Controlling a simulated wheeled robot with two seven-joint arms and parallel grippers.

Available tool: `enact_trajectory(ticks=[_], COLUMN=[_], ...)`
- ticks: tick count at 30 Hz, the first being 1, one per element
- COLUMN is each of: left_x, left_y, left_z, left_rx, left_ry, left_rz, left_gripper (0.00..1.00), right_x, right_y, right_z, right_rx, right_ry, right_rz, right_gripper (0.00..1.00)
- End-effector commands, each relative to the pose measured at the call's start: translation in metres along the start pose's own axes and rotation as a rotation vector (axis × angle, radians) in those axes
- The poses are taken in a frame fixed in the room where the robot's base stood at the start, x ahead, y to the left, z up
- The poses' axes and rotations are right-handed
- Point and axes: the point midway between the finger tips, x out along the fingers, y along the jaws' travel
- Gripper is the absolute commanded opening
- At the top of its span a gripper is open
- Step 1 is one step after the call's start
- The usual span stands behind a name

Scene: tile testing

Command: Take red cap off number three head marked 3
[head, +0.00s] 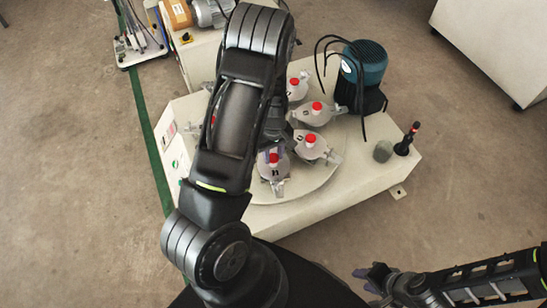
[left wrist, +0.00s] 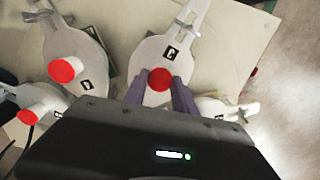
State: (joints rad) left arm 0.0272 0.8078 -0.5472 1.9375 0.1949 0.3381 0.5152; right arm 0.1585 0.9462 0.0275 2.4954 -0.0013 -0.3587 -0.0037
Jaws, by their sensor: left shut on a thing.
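My left gripper (left wrist: 157,98) has its purple fingers on both sides of a red cap (left wrist: 160,79) and is shut on it. In the head view, my left arm comes down over the round plate (head: 315,185), and the fingers meet the cap (head: 273,157) on the nearest head (head: 274,170). Whether the cap sits on the head or is lifted slightly is unclear. My right gripper (head: 376,277) is empty at the lower right, away from the machine; its jaw gap is unclear.
Other heads with red caps stand close by on the plate, including one at right (head: 311,146) and one behind (head: 315,112). A blue-green motor (head: 363,62) with black cables, a grey cup (head: 382,151) and a dark bottle (head: 406,140) are to the right.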

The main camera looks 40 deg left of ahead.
Motion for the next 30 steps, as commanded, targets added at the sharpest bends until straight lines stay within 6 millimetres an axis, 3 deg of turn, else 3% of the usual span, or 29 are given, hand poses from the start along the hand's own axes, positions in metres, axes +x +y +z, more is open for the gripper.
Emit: enact_trajectory(ticks=[10, 22, 30], left_x=[-0.011, -0.083, -0.101], left_y=[0.001, 0.001, 0.000], left_z=[0.000, 0.000, 0.000], left_rx=[0.001, 0.001, -0.001], left_ry=[0.001, 0.001, -0.001], left_rz=[0.001, 0.003, 0.000], left_gripper=[0.00, 0.00, 0.00], right_x=[-0.003, -0.021, -0.023], right_y=[-0.001, -0.008, -0.009], right_z=[0.000, 0.000, 0.000], right_rx=[0.000, 0.000, 0.000], right_ry=[0.000, 0.000, 0.000], right_rz=[0.000, 0.000, 0.000], right_gripper=[0.36, 0.36, 0.36])
